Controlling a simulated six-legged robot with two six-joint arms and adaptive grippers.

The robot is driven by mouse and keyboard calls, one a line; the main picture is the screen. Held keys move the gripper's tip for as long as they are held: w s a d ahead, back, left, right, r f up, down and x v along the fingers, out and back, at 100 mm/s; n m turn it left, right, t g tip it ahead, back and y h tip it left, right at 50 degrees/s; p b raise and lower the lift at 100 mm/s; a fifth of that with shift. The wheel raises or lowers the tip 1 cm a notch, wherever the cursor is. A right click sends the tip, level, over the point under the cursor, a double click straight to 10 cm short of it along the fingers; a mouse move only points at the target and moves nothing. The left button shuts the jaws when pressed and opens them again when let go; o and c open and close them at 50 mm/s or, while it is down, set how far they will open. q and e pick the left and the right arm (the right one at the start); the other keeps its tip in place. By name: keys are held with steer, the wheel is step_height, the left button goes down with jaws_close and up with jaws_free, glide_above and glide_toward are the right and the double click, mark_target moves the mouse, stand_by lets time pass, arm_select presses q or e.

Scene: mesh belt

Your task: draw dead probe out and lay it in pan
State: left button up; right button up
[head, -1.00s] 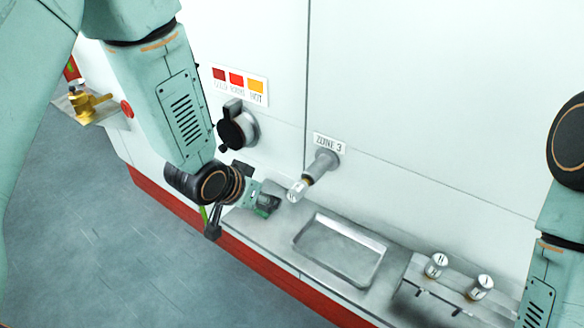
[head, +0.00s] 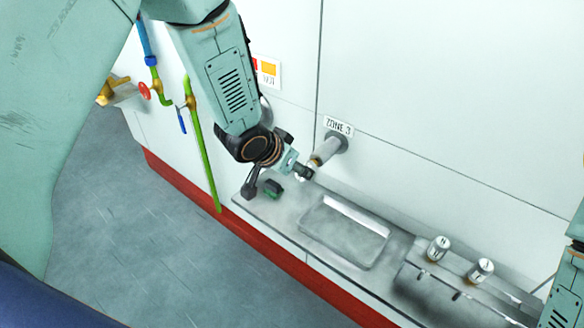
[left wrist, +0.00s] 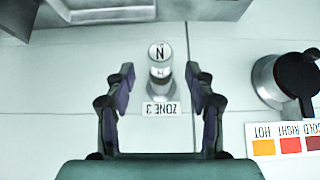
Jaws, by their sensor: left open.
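The probe (head: 324,153) is a grey cylinder with a brass-and-silver end, sticking out of the white wall under the ZONE 3 label. In the left wrist view its round silver cap (left wrist: 160,51) bears an N. My left gripper (head: 296,155) is just left of the probe's outer end. In the left wrist view my left gripper (left wrist: 160,78) is open, with the probe in line between its fingers; I cannot tell whether they touch it. The shallow metal pan (head: 345,234) is empty on the bench below. My right gripper is out of view.
Two silver-capped cylinders (head: 438,248) (head: 480,270) stand in a rack at the bench's right. A black knob (left wrist: 296,75) and a COLD-RIGHT-HOT sign (left wrist: 287,145) are on the wall. Green pipework (head: 201,145) stands at left.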

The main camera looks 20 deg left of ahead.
mark_target(313, 164)
arm_select(q)
steer(key=x, duration=0.4)
steer(key=shift+w+f+b, duration=0.15)
steer(key=shift+w+b, duration=0.05)
steer(key=shift+b, duration=0.2)
steer(key=shift+w+f, duration=0.15)
steer(key=shift+f, duration=0.05)
steer(key=shift+d+f, duration=0.2)
steer(key=shift+w+f, duration=0.2)
steer(key=shift+w, duration=0.1)
steer(key=shift+s+r, duration=0.15)
steer(key=shift+s, duration=0.1)
steer(key=c, duration=1.1)
